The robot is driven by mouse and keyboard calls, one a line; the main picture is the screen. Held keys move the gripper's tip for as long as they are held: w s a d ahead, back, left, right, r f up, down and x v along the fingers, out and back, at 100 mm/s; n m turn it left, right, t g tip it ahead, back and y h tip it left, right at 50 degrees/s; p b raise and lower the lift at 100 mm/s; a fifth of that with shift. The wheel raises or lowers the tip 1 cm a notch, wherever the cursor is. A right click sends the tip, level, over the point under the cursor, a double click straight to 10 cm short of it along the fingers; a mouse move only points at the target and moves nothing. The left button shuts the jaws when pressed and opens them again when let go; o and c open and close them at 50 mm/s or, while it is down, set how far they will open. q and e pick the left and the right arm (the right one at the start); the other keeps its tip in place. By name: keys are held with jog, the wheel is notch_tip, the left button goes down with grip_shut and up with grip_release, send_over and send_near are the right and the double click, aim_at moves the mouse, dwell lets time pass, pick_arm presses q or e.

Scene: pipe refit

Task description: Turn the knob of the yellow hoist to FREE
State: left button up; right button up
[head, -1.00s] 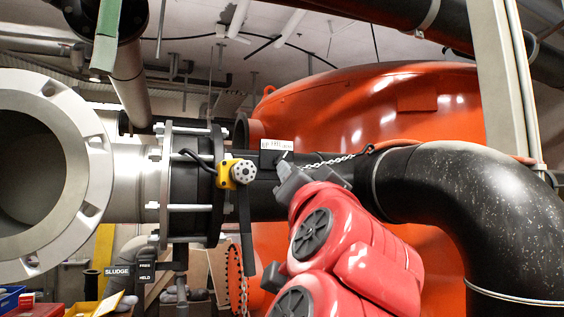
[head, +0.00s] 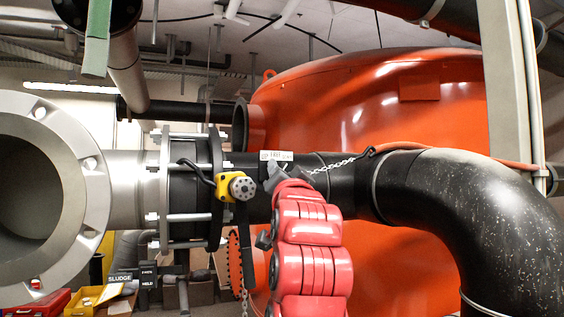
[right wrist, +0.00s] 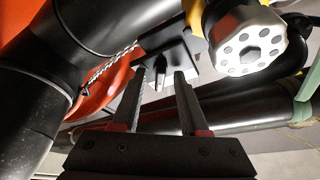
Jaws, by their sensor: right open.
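The yellow hoist (head: 222,187) sits on the black flanged pipe in the head view, with a round grey knob (head: 242,187) facing me. In the right wrist view the knob (right wrist: 248,42) is large at upper right, its face ringed with holes, with part of the yellow body (right wrist: 197,18) beside it. My right gripper (head: 272,176) is just right of the knob, apart from it. In the right wrist view its two fingers (right wrist: 160,76) are open with nothing held; the knob lies outside them, to the right. My left gripper is not in view.
A white label (head: 276,156) and a chain (head: 332,165) are on the pipe by my right gripper. A thick black elbow (head: 470,195) bends down at right; a large orange tank (head: 370,110) stands behind. Boxes (head: 95,299) are at lower left.

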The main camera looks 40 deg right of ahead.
grip_shut()
dwell(0.5)
jog(key=shift+d+f+n+t+y+b, duration=0.1)
jog(key=shift+n+t+y+b, duration=0.35)
jog(key=shift+n+y+b, duration=0.85)
jog(key=shift+a+r+n+t+y+b, duration=0.15)
jog(key=shift+n+t+b, duration=0.45)
jog(key=shift+n, duration=1.35)
jog(key=shift+d+f+n+t+y+b, duration=0.2)
jog(key=shift+n+y+b, duration=0.55)
jog(key=shift+n+b, duration=0.65)
jog(key=shift+n, duration=0.35)
grip_release()
